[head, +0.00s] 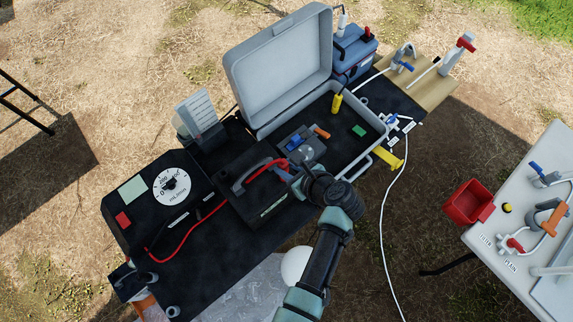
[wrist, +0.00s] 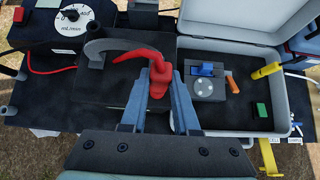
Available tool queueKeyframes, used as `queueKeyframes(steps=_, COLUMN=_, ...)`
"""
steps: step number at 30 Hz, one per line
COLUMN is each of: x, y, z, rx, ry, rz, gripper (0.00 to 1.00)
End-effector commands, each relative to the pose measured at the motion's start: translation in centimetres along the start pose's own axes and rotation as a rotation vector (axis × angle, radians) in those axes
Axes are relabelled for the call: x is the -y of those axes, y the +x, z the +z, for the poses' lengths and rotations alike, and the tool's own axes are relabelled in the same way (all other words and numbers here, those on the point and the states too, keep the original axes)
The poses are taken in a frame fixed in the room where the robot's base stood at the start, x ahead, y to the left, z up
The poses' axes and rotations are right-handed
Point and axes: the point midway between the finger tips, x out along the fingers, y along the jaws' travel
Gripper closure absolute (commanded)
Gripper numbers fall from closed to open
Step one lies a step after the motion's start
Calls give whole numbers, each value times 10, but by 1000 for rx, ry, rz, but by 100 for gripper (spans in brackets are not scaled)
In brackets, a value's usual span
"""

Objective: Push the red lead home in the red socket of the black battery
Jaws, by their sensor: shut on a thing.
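The black battery (head: 262,207) stands on the dark table with a grey arched handle on top; it also fills the upper middle of the wrist view (wrist: 105,88). My gripper (head: 291,175) is over the battery's right end. In the wrist view my gripper (wrist: 160,80) is shut on the red plug (wrist: 158,88) of the red lead (wrist: 128,55). The plug points down, close to the battery top. The red lead (head: 205,217) runs back left to the black control box. The red socket is hidden, so I cannot tell whether the plug is in it.
The control box (head: 140,188) with a white dial stands left. An open grey case (head: 362,162) lies right of the battery, its lid (head: 280,68) raised behind. It holds a grey unit with a blue switch (head: 296,142). A separate table with a red bin (head: 467,203) is at right.

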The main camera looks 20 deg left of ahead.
Motion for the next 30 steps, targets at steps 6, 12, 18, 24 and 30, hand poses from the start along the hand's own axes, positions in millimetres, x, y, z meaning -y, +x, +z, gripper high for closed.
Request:
queueKeyframes(steps=6, x=0, y=4, z=-4, rx=0, ry=0, rz=0, gripper=100)
queueKeyframes(steps=12, x=0, y=4, z=-4, rx=0, ry=0, rz=0, gripper=37)
queueKeyframes(steps=18, x=0, y=4, z=-4, rx=0, ry=0, rz=0, gripper=36)
queueKeyframes(steps=24, x=0, y=-1, z=-4, rx=0, ry=1, rz=-1, gripper=36)
queueKeyframes(steps=30, x=0, y=-26, z=-5, rx=0, ry=2, rz=-3, gripper=36)
